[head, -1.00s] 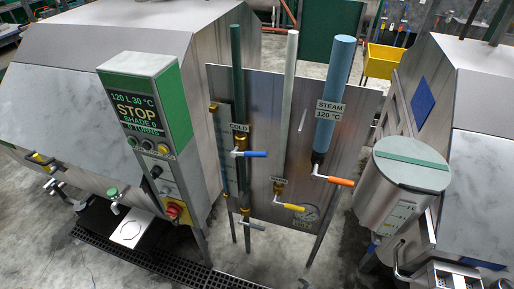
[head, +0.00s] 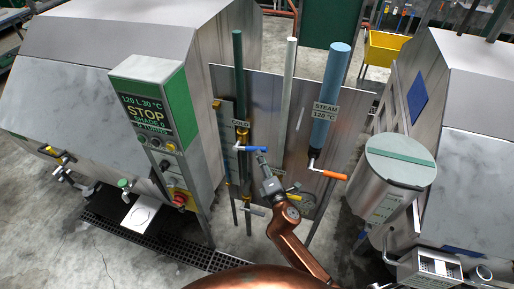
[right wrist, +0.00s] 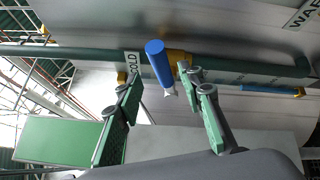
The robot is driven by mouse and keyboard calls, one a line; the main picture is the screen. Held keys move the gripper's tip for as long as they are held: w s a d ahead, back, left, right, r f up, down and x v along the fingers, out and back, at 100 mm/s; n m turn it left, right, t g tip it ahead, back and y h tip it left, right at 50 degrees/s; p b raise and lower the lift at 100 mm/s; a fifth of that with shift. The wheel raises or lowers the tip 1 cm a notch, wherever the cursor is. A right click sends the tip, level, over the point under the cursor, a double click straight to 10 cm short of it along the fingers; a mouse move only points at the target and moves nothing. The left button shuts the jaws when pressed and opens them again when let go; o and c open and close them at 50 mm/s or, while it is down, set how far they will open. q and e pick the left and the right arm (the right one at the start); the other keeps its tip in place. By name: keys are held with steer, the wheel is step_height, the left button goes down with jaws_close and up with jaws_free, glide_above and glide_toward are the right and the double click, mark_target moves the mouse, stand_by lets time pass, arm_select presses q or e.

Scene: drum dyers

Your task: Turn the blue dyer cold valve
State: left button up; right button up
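The cold valve's blue lever (head: 250,148) sticks out to the right from the green pipe (head: 238,85) on the metal panel, under a COLD label (head: 240,124). In the right wrist view the blue lever (right wrist: 159,64) points toward the camera, between the fingertips. My right gripper (head: 262,157) is at the lever's free end; it is open, with green finger pads on both sides (right wrist: 165,80). Contact with the lever cannot be told. My left gripper is not in view.
A steam pipe (head: 329,95) with an orange lever (head: 331,174) stands to the right. A yellow lever (head: 291,196) is low, close to my right arm. A control box (head: 156,135) stands left and a round grey drum (head: 394,185) right. A second blue handle (right wrist: 270,91) shows beyond the fingers.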

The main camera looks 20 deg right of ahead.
mark_target(252, 149)
steer(key=w, duration=0.6)
steer(key=shift+w+a+f, duration=0.1)
steer(key=shift+w, duration=0.1)
jaws_close()
stand_by(0.6)
